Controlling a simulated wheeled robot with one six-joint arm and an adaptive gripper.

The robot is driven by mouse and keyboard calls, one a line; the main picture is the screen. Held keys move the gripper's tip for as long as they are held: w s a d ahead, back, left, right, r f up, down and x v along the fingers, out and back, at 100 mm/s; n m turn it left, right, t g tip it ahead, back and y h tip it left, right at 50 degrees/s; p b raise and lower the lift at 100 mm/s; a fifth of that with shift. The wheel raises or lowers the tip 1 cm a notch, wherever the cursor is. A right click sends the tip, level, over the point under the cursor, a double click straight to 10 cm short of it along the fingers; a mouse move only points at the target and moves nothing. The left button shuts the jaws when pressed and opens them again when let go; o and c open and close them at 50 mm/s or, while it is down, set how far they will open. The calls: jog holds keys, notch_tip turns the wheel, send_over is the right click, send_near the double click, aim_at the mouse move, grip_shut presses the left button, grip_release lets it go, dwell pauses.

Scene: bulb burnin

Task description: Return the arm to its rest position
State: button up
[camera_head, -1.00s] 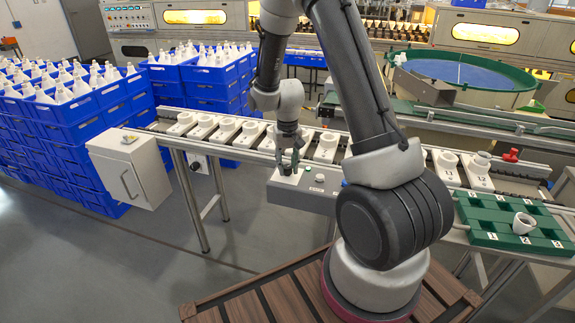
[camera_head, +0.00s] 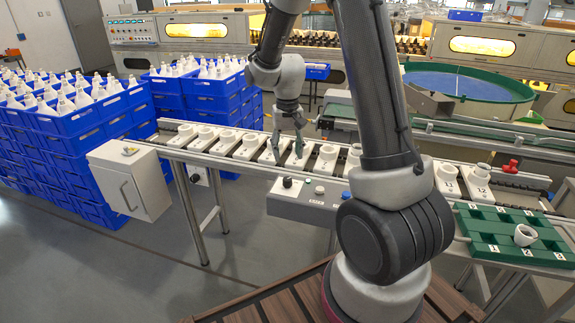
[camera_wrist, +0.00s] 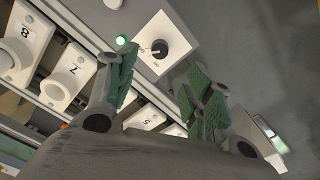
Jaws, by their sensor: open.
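My gripper (camera_head: 287,157) is open and empty in the head view, its fingers pointing down over the near side of the conveyor row. It is above and behind the grey control box (camera_head: 325,209). The box's dark rotary knob (camera_head: 287,182) on a white plate is uncovered. In the wrist view my gripper's green-padded fingers (camera_wrist: 160,78) are spread apart with nothing between them. The knob (camera_wrist: 158,48) lies beyond the fingertips, apart from them. A green lamp (camera_wrist: 121,40) is lit next to its plate. My arm is bent, reaching out over the conveyor.
Numbered white socket blocks (camera_head: 248,146) line the conveyor, close under my gripper. A green tray (camera_head: 485,242) at right holds a white cup-shaped piece (camera_head: 525,235). Blue crates of bulbs (camera_head: 75,125) are stacked at left. A white cabinet (camera_head: 130,180) hangs at the conveyor's left end.

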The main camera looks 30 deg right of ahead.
jog(key=shift+r, duration=0.85)
jog(key=s+r+n+t, duration=0.1)
jog(key=s+r+t, duration=0.1)
jog(key=s+r, duration=0.7)
jog(key=s+r+n+t, duration=0.2)
jog(key=s+r, duration=0.6)
jog(key=s, duration=0.8)
jog(key=shift+s+d+r, duration=0.15)
jog(key=shift+s+r, duration=0.2)
jog(key=shift+c, duration=0.3)
